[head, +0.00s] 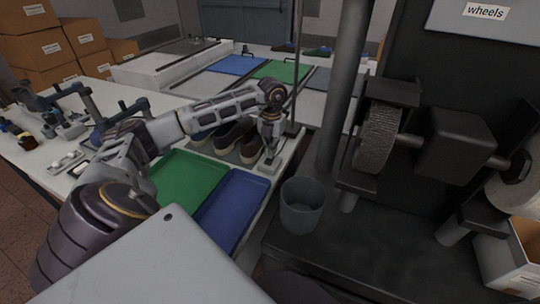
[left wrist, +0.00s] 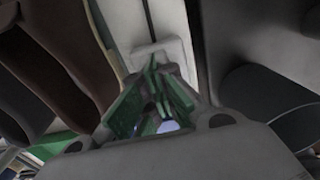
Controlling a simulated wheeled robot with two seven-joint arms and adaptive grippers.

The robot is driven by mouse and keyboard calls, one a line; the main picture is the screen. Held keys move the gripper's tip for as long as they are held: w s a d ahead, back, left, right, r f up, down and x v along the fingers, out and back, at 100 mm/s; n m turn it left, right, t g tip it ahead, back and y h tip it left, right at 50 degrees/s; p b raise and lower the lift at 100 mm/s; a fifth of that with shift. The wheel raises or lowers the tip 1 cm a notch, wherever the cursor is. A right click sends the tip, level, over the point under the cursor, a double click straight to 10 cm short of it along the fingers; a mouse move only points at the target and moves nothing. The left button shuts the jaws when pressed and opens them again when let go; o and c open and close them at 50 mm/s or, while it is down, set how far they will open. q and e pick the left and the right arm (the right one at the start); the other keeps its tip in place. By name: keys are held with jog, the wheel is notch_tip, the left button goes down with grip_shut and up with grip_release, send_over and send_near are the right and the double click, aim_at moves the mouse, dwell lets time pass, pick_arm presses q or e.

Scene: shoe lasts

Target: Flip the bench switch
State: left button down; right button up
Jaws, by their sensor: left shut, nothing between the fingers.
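The bench switch appears to be the small pale grey box (head: 268,166) at the right edge of the white bench, beside the shoes and below my left gripper (head: 269,150). In the left wrist view, a pale box (left wrist: 172,50) lies just beyond the fingertips of my left gripper (left wrist: 156,70), whose finger pads are green. The gripper points down, shut and empty, over or against the box; I cannot tell whether it touches. The fingers hide part of the box, so the rocker's position does not show. My right gripper is not in view.
Dark shoes (head: 230,134) stand left of the gripper. A green tray (head: 188,180) and a blue tray (head: 233,207) lie nearer. A grey cup (head: 302,206) stands on the dark bench at right, by a grinding wheel (head: 378,140). A thin upright pole (head: 296,70) rises close behind the gripper.

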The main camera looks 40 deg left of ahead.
pick_arm(q)
jog(key=shift+f+b, duration=0.4)
jog(key=shift+f, duration=0.3)
dwell(0.7)
jog(key=shift+r, duration=0.2)
jog(key=shift+r+p, duration=2.35)
jog(key=shift+r, duration=1.05)
jog(key=shift+f, duration=0.1)
